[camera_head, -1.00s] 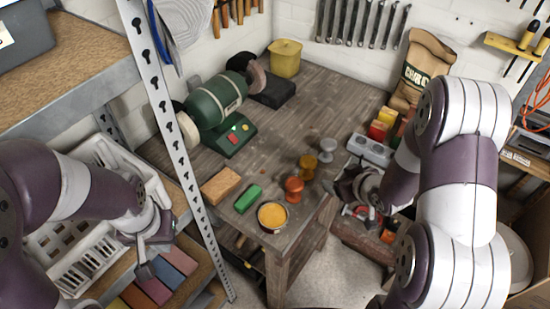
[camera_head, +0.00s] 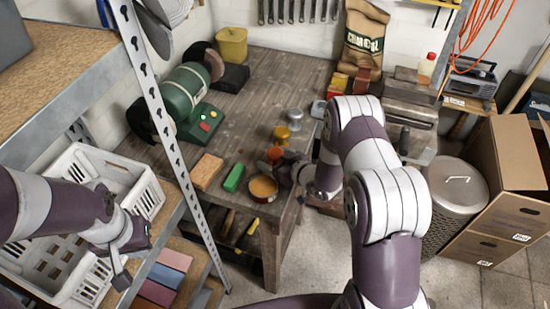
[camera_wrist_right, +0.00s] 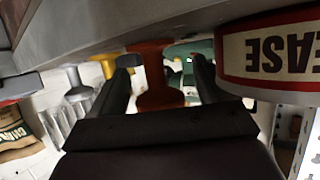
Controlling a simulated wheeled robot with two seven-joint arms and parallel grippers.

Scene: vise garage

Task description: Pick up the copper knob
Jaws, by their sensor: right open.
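The copper knob (camera_head: 275,154) stands upright on the wooden workbench (camera_head: 265,95), near its right edge. A brass knob (camera_head: 281,134) and a silver knob (camera_head: 294,116) stand behind it. My right gripper (camera_head: 288,170) is at the bench edge, close beside the copper knob and partly overlapping it. In the right wrist view, which is upside down, the open fingers (camera_wrist_right: 164,72) lie on either side of the copper knob (camera_wrist_right: 155,72), with gaps visible. My left gripper (camera_head: 120,272) is over the lower shelf, away from the knobs; its jaw opening is unclear.
A tin of orange grease (camera_head: 263,187) stands close to my right gripper; its label (camera_wrist_right: 280,52) fills the wrist view's upper right. A green block (camera_head: 234,177) and a wooden block (camera_head: 206,171) lie left of it. A metal shelf post (camera_head: 165,115) rises between my arms.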

